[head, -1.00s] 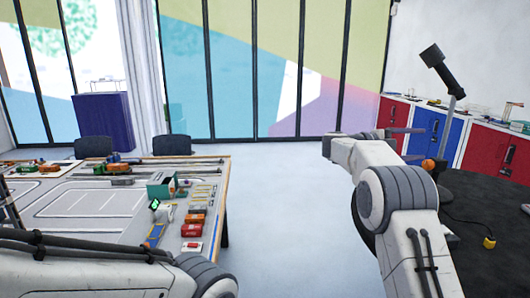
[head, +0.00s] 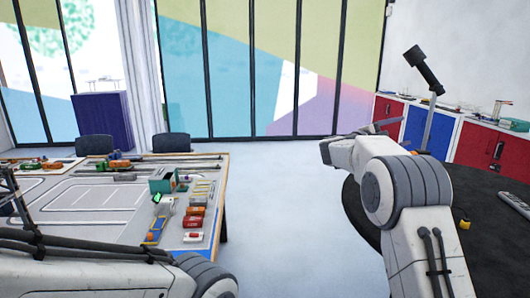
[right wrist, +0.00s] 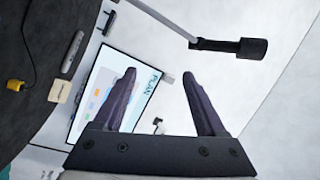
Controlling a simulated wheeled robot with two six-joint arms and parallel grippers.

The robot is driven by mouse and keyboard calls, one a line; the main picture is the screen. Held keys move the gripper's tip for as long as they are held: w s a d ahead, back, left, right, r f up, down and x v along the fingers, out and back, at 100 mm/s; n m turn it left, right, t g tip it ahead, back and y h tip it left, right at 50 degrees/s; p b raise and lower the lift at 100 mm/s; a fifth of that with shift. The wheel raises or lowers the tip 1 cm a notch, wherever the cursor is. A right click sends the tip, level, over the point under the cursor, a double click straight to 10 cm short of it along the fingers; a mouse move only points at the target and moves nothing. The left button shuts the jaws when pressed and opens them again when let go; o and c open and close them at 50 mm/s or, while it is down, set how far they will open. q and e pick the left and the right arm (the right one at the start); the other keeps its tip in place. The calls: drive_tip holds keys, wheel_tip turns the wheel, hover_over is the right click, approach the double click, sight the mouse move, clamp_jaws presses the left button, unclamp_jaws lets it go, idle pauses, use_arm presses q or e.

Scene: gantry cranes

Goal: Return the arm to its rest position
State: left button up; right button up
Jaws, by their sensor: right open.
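My right arm rises from the lower right in the head view.
The round black table (head: 480,260) holds a yellow plug (head: 464,224) and a grey remote-like object (head: 514,204). A desk lamp (head: 424,70) stands behind my right arm. A model table (head: 85,197) with small vehicles and containers is at left. Clear floor (head: 290,220) lies between.

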drive_tip(key=w+a+f+n+t+y, duration=0.2)
drive_tip(key=a+f+n+t+y, duration=0.55)
drive_tip(key=n, duration=0.65)
drive_tip(key=s+a+f+n+g+y, duration=0.2)
drive_tip(key=s+a+f+n+y, duration=0.45)
drive_tip(key=a+f+y, duration=0.2)
drive_tip(key=s+a+f+n+g+y, duration=0.1)
drive_tip(key=s+a+f+n+g, duration=0.15)
drive_tip(key=s+f+g, duration=0.85)
drive_tip(key=s+a+f+n+t+y, duration=0.1)
drive_tip(key=s+f+n, duration=0.25)
drive_tip(key=s, duration=1.45)
drive_tip(key=s+a+f+n+g+b, duration=0.2)
drive_tip(key=s+a+f+n+b, duration=0.2)
drive_tip(key=s+a, duration=0.9)
drive_tip(key=n+b, duration=0.3)
drive_tip(key=b, duration=0.2)
drive_tip(key=shift+s+a+g+y, duration=0.25)
drive_tip(key=shift+s+g+y, duration=0.1)
drive_tip(key=shift+s+y, duration=0.05)
